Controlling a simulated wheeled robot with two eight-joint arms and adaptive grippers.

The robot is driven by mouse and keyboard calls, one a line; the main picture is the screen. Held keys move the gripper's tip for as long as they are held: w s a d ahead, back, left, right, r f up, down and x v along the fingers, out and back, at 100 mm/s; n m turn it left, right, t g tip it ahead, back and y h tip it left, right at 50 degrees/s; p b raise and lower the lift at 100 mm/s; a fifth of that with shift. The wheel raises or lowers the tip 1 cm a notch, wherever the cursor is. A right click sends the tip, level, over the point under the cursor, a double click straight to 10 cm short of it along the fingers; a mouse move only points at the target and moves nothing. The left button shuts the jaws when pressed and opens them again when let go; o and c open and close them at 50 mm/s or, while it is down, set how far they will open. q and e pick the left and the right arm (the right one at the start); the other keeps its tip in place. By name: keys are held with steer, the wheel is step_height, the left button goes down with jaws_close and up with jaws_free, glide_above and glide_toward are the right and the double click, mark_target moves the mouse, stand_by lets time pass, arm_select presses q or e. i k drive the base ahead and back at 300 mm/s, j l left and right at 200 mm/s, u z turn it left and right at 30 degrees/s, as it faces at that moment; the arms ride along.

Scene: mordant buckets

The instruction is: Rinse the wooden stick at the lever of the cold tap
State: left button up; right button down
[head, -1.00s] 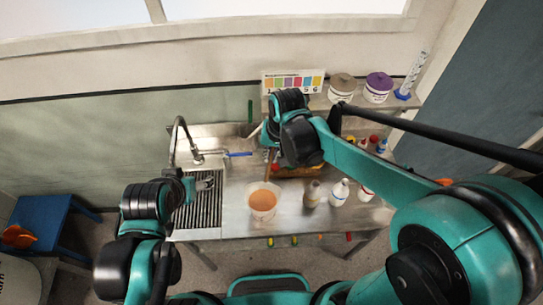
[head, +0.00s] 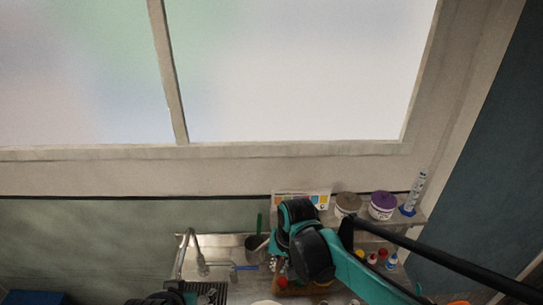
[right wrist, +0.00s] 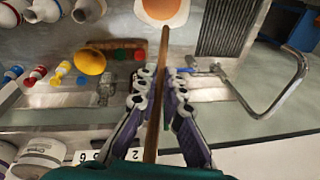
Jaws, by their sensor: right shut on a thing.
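My right gripper (right wrist: 160,85) is shut on the wooden stick (right wrist: 152,142), which runs lengthwise between the fingers in the right wrist view. The stick's far end points toward a white bucket of orange liquid (right wrist: 163,12). In the head view my right gripper (head: 274,263) is partly hidden by its own wrist, right of the tap. The cold tap (head: 190,250) has a curved metal spout, and its blue lever (head: 245,267) points right, toward the gripper. The tap also shows in the right wrist view (right wrist: 285,100). My left gripper (head: 207,295) is cut off at the bottom edge; its jaws are unclear.
A dark pot (head: 255,248) stands behind the lever. A shelf with a grey-lidded tub (head: 347,203), a purple-lidded tub (head: 382,205) and a measuring cylinder (head: 415,192) is at the back right. A ribbed drainboard (right wrist: 228,30) lies beside the bucket.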

mark_target(232, 269)
steer(key=k, duration=1)
